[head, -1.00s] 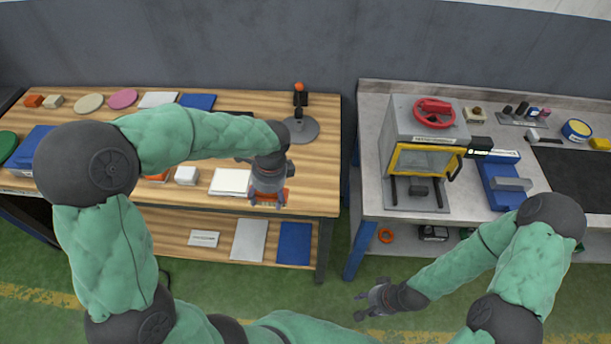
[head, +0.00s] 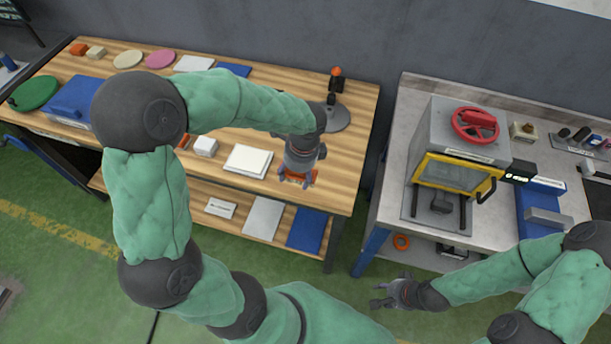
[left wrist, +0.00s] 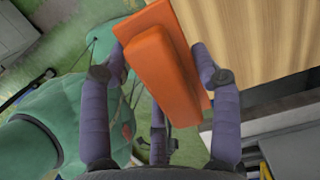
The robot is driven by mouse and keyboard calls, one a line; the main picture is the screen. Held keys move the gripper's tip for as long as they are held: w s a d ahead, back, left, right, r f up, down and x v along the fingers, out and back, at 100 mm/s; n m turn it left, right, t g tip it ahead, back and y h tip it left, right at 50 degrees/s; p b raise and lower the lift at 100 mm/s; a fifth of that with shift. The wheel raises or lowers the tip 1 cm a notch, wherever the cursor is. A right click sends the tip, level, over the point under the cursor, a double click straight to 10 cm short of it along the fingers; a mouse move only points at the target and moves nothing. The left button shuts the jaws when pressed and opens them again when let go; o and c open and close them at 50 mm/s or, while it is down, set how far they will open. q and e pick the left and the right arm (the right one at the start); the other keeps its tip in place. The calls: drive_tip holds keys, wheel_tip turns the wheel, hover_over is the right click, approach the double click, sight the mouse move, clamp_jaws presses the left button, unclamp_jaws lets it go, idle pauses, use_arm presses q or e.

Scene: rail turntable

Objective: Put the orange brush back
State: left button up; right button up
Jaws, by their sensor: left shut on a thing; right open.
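The orange brush (left wrist: 158,68) is between the fingers of my left gripper (left wrist: 160,80) in the left wrist view. It is a thick orange block on a wider orange plate, and the gripper is shut on it. In the head view the left gripper (head: 298,178) points down over the front right part of the wooden bench (head: 345,150), with a little orange (head: 299,175) showing at its fingers. I cannot tell whether the brush touches the bench top. My right gripper (head: 388,293) is open and empty, low above the green floor in front of the grey bench.
A white pad (head: 248,161) and a white block (head: 204,146) lie left of the left gripper. A dark stand with an orange top (head: 337,85) is behind it. The grey bench (head: 390,190) on the right carries a yellow-framed box (head: 455,150) with a red wheel (head: 475,125).

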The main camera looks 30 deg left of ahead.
use_arm(q)
drive_tip(key=w+f, duration=0.2)
drive_tip(key=w+f+b, duration=0.1)
drive_tip(key=f, duration=0.1)
drive_tip(key=w+f, duration=0.2)
drive_tip(key=shift+w+a+b, duration=0.3)
drive_tip(key=shift+a+b, duration=0.1)
drive_tip(key=shift+w+f+b, duration=0.15)
drive_tip(key=shift+f+b, duration=0.2)
drive_tip(key=shift+f, duration=0.55)
drive_tip(key=shift+w+f+b, duration=0.1)
drive_tip(key=shift+f+b, duration=0.25)
drive_tip(key=shift+f, duration=0.5)
drive_tip(key=shift+f, duration=0.15)
drive_tip(key=o, duration=1)
wheel_tip(320, 180, up, 12)
drive_tip(key=d+p, duration=0.1)
drive_tip(key=p, duration=0.2)
drive_tip(key=shift+w+d+p, duration=0.15)
drive_tip(key=shift+d+p, duration=0.15)
drive_tip(key=shift+d, duration=0.05)
